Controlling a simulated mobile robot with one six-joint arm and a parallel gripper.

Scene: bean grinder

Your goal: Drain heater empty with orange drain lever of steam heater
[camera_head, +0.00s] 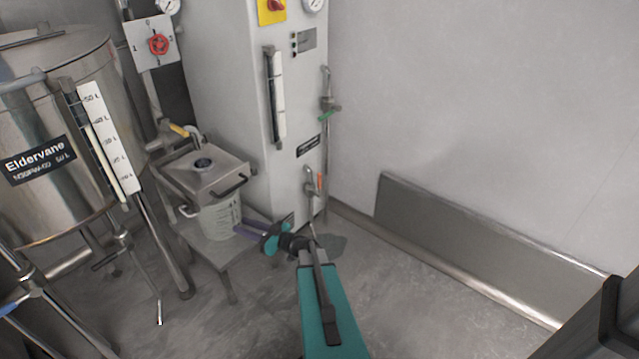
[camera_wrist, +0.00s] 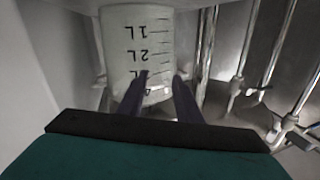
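The steam heater (camera_head: 232,75) is a tall pale grey cabinet against the wall in the head view. Its orange drain lever (camera_head: 320,181) sits low on its right side, pointing roughly upright along a thin pipe. My gripper (camera_head: 240,230) is low, left of and below the lever, apart from it, with its purple fingers pointing left towards a measuring jug (camera_head: 222,217). In the wrist view my gripper (camera_wrist: 159,76) has its two fingers apart, with the jug (camera_wrist: 138,40) ahead of them. I cannot tell whether they touch it. The orange lever is not identifiable in the wrist view.
The jug stands on a low metal stand (camera_head: 208,250) under a steel box (camera_head: 203,172). A steel kettle (camera_head: 60,190) stands left. A green lever (camera_head: 329,115) sits above the orange one. A metal wall guard (camera_head: 450,235) runs right; floor before it is clear.

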